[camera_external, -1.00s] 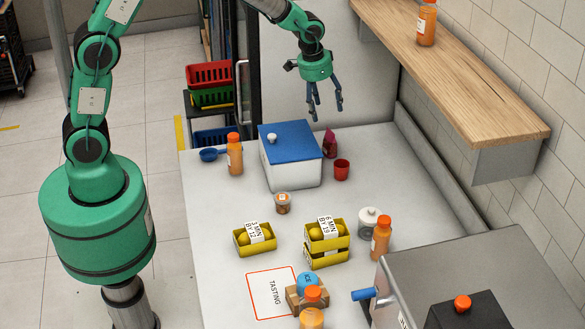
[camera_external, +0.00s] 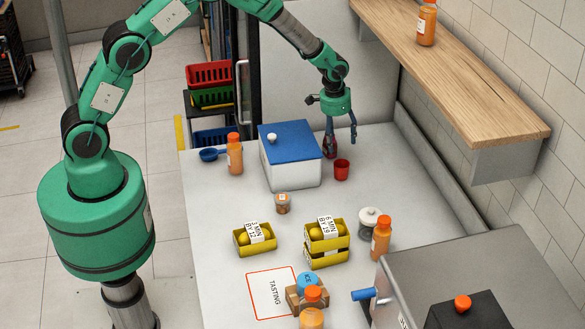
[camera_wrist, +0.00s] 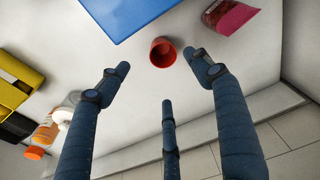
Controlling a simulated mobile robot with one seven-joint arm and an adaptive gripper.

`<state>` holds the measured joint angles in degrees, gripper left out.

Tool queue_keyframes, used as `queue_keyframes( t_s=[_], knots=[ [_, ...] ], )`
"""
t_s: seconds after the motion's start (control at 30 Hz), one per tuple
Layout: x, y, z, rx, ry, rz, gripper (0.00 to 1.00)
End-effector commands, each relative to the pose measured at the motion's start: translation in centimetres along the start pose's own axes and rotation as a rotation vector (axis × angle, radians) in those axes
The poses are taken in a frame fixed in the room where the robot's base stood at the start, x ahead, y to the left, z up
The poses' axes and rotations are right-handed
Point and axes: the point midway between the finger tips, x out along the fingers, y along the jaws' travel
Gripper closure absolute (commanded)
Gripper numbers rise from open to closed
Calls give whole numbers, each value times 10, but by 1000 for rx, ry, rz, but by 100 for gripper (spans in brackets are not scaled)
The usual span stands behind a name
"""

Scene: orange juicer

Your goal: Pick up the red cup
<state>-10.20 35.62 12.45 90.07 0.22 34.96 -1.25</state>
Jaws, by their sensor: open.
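The red cup (camera_external: 342,170) stands upright on the white counter, just right of the white box with the blue lid. In the wrist view the cup (camera_wrist: 163,52) shows its open rim, ahead of and between my spread fingers. My gripper (camera_external: 341,140) is open and empty, above the counter behind the cup in the external view. In the wrist view my gripper (camera_wrist: 165,85) shows several dark blue fingers apart, none visibly touching the cup.
The blue-lidded box (camera_external: 290,172) stands close left of the cup. A dark red packet (camera_external: 330,146) stands behind it, partly hidden by my fingers. A wooden shelf (camera_external: 470,80) overhangs at right.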

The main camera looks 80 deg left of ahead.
Motion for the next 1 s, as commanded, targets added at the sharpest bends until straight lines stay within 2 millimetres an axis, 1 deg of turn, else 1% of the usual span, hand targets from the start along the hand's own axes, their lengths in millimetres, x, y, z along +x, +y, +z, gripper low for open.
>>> queue_keyframes(
  t_s=[0.17, 0.27, 0.37, 0.73, 0.9, 1.0],
  knots=[
    [1, 0, 0, 0, 0, 0, 35],
    [6, 0, 0, 0, -1, 0, 35],
    [15, 0, 0, 0, -1, 0, 35],
    [68, 0, 0, 0, -2, 0, 35],
    [82, 0, -1, 0, 1, 0, 35],
    [85, 0, -1, 0, 0, 0, 35]
  ],
)
